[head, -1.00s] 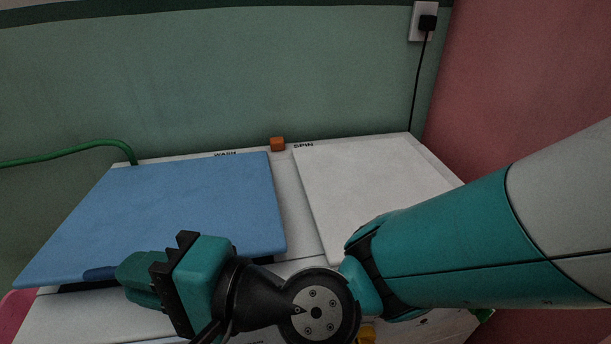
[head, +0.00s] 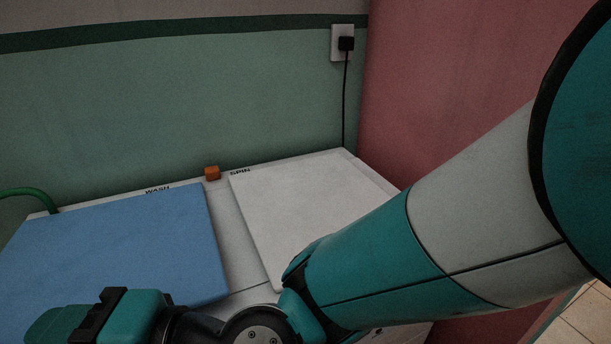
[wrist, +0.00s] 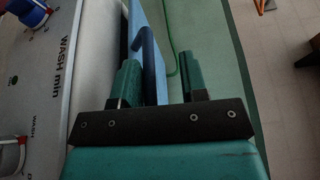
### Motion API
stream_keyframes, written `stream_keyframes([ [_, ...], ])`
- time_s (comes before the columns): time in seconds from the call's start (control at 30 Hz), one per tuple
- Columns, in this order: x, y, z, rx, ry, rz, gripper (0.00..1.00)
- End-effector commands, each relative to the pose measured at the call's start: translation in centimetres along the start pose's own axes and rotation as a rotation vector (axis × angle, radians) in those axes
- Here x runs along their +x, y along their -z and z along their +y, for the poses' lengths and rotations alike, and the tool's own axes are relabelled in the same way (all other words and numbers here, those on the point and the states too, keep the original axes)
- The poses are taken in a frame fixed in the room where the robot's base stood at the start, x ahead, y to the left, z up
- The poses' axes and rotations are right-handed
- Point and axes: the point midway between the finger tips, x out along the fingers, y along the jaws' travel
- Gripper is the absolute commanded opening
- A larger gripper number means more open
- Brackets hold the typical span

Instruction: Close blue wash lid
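The blue wash lid (head: 120,245) lies low and nearly flat over the left part of the white machine in the head view. Its front edge is partly hidden by my arm, so I cannot tell whether it is fully down. In the wrist view the lid (wrist: 158,60) shows edge-on, with a dark blue hooked handle (wrist: 146,50) near it. My gripper (wrist: 160,72) has its green fingers apart, with the handle and lid edge between them in this view. The right finger stands clear of the lid. My gripper (head: 50,325) is at the lid's front in the head view.
The white spin lid (head: 290,205) lies flat to the right. An orange block (head: 212,173) sits at the back edge. A green hose (head: 30,193) is at the back left.

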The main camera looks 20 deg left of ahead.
Motion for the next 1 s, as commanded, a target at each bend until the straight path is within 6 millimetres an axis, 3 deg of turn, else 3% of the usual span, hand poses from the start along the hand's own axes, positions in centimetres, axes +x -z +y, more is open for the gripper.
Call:
stream_keyframes([
  [0.17, -2.0, 0.2, 0.1, 0.001, -0.001, 0.004, 0.39],
  [0.7, -15.1, 0.2, 0.3, -0.001, 0.002, 0.006, 0.39],
  [1.0, -17.2, 0.1, 0.1, -0.001, 0.001, 0.001, 0.39],
])
